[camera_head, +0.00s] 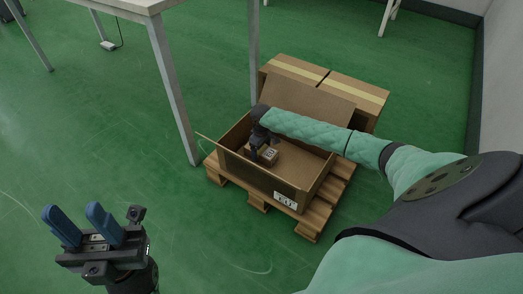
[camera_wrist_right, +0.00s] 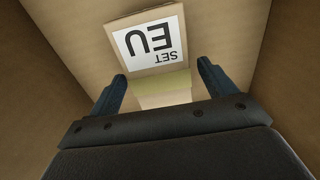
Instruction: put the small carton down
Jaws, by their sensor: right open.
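The small carton (camera_head: 266,156) sits on the floor of a large open cardboard box (camera_head: 239,173). In the right wrist view the small carton (camera_wrist_right: 165,75) shows a white label reading "SET EU" and a yellowish tape strip. My right gripper (camera_head: 262,148) reaches down inside the box at the small carton. In the right wrist view its two blue fingers (camera_wrist_right: 163,82) are spread, one on each side of the carton's near end. Whether they touch it cannot be told. My left gripper (camera_head: 73,213) is open and empty above the green floor, far from the box.
The open box stands on a wooden pallet (camera_head: 309,226), with its flap raised at the back. Closed taped cartons (camera_head: 357,89) stand behind it. A table leg (camera_head: 172,85) rises close to the box's left side.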

